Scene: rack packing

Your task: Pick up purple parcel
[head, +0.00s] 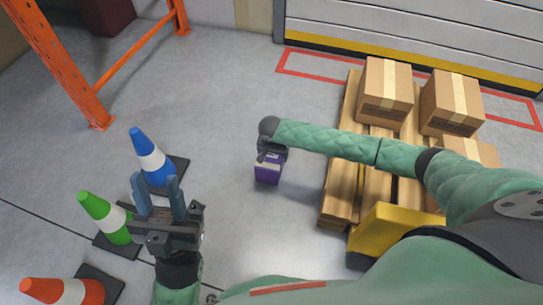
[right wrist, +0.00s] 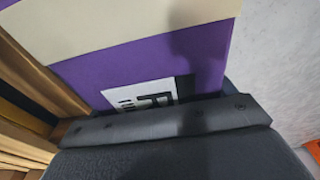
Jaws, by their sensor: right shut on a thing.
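The purple parcel (head: 267,173) shows in the head view near the middle, left of the pallet, under the end of my right arm. In the right wrist view the purple parcel (right wrist: 150,72) fills the upper part, with a wide cream tape band and a white label with black print. My right gripper (head: 270,152) is shut on the parcel; its fingers are mostly hidden in the head view. Whether the parcel touches the floor is hard to tell. My left gripper (head: 157,183) is open and empty at the lower left, in front of the cones.
A wooden pallet (head: 338,198) with several cardboard boxes (head: 386,92) stands to the right. An orange rack frame (head: 65,65) is at upper left. The floor between is clear.

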